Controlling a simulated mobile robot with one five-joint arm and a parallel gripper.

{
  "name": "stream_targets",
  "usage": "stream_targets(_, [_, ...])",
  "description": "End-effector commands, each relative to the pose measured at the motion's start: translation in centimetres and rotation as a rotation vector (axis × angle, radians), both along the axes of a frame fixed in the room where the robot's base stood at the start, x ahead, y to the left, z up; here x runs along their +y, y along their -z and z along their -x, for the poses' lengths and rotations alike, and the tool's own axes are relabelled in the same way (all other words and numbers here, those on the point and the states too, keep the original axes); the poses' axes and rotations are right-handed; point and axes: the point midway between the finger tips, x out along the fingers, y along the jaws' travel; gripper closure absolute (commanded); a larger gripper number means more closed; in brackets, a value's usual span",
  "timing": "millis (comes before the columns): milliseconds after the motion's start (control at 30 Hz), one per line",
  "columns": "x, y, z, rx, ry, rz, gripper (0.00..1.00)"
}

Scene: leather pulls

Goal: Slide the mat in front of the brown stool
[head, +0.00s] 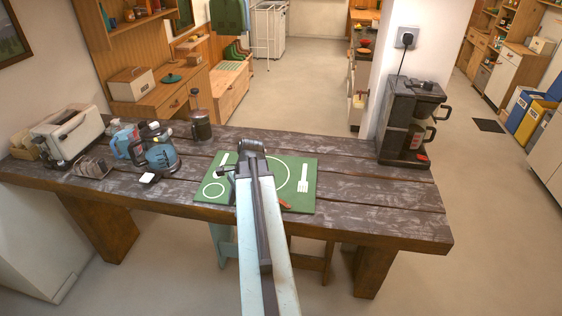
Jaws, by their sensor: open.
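The green mat (311,184) lies on the dark plank table, printed in white with a plate ring, a fork and other shapes. A small orange-brown tab (284,204) shows at its front edge, beside my arm. My arm crosses over the mat and hides its middle. My gripper (242,160) is open over the mat's left-centre part; whether it touches the mat I cannot tell. The brown stool (327,262) stands under the table's front edge, below the mat's right part, mostly hidden by the table and my arm. A pale blue stool (221,240) stands to its left.
A black coffee machine (406,120) stands at the table's right end. A blue kettle (160,155), a french press (200,125) and a toaster (68,132) stand on the left. The table (370,205) is bare between the mat and its right front corner.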

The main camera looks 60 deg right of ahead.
Motion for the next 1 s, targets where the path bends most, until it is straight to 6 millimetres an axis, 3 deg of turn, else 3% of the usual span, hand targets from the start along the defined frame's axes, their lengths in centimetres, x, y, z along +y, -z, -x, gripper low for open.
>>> stream_targets(33, [-2.9, -3.1, 2.6, -0.002, 0.149, -0.031, 0.56])
stream_targets(100, [-6.0, -4.9, 6.0, -0.008, 0.345, -0.077, 0.56])
stream_targets(200, [-8.8, -6.4, 9.7, -0.015, 0.546, -0.128, 0.56])
stream_targets(300, [-10.2, -7.0, 11.7, -0.02, 0.656, -0.158, 0.56])
stream_targets(633, [-10.4, -5.8, 11.9, -0.021, 0.689, -0.167, 0.56])
stream_targets(1000, [-9.6, 0.0, 9.8, -0.021, 0.687, -0.166, 0.56])
